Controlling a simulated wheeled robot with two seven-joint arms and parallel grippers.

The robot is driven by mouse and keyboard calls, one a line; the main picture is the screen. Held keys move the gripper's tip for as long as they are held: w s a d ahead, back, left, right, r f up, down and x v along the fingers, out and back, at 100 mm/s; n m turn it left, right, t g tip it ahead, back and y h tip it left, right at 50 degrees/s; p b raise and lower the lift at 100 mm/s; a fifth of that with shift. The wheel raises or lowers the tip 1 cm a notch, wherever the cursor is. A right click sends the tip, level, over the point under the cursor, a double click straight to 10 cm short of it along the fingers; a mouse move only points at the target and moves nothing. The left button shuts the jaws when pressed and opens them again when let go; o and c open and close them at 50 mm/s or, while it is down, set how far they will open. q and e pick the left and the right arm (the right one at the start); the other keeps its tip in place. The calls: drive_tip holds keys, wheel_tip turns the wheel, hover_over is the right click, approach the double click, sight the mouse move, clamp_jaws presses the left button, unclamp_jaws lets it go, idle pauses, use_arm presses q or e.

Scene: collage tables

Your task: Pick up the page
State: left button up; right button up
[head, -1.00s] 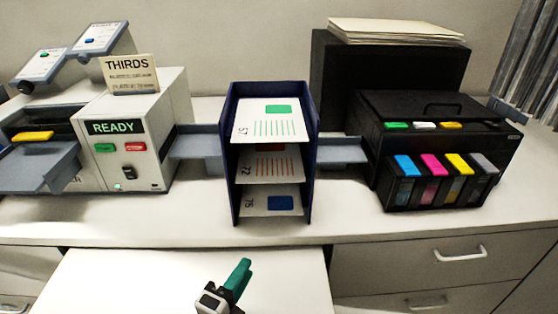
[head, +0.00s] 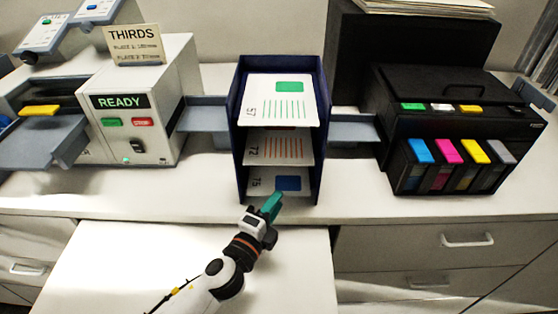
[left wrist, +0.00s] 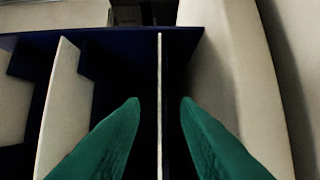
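A dark blue sorter (head: 239,130) stands on the counter with three white pages on its levels. My left gripper (head: 272,204) is at the front edge of the bottom page. In the left wrist view its green fingers (left wrist: 160,102) are apart, with a thin page edge (left wrist: 159,75) between them, and I see a gap on both sides. My right gripper is not in view.
A grey machine (head: 140,120) with a READY panel and a THIRDS card (head: 133,45) stands left. A black printer (head: 460,90) with coloured cartridges stands right. Grey trays (head: 204,114) (head: 354,129) flank the sorter. White drawers (head: 440,260) lie below the counter.

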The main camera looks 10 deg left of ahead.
use_arm(q)
drive_tip(key=x, duration=0.3)
drive_tip(key=shift+w+d+p, duration=0.15)
drive_tip(key=shift+w+p, duration=0.15)
drive_tip(key=shift+p, duration=0.1)
clamp_jaws()
